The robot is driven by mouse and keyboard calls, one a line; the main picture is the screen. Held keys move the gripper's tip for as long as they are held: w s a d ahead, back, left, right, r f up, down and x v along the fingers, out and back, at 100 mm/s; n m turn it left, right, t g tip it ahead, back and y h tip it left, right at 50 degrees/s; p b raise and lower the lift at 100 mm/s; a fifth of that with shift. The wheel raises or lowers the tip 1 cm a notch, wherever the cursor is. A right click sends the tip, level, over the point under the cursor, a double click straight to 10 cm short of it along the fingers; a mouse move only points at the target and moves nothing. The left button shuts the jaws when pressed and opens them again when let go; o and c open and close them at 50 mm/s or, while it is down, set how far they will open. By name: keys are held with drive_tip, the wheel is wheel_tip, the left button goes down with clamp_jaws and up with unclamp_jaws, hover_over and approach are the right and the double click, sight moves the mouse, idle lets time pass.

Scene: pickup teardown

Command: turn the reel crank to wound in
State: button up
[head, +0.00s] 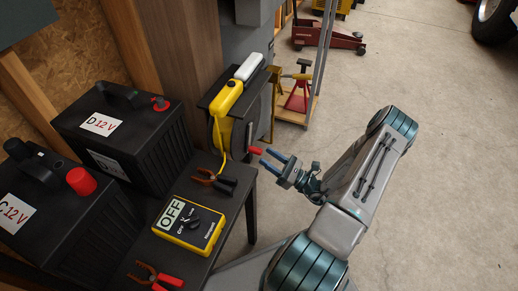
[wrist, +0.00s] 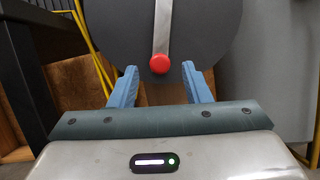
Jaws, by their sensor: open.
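The reel (wrist: 205,30) is a dark grey disc, seen face-on in the wrist view. Its crank is a pale metal arm (wrist: 162,28) hanging straight down from above, with a red knob (wrist: 160,64) at its lower end. In the head view the red knob (head: 255,150) sticks out from the reel's side toward my gripper (head: 274,159). My gripper is open, with blue fingers (wrist: 159,82) on either side of the knob in the wrist picture. In the head view the fingertips are close to the knob; I cannot tell whether they touch it.
A yellow cable (head: 221,135) hangs beside the reel. A red jack stand (head: 298,95) stands behind.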

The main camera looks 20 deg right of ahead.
sight(259, 152)
drive_tip(key=shift+x, duration=2.25)
drive_tip(key=shift+c, duration=0.3)
clamp_jaws()
drive_tip(key=shift+p, duration=0.3)
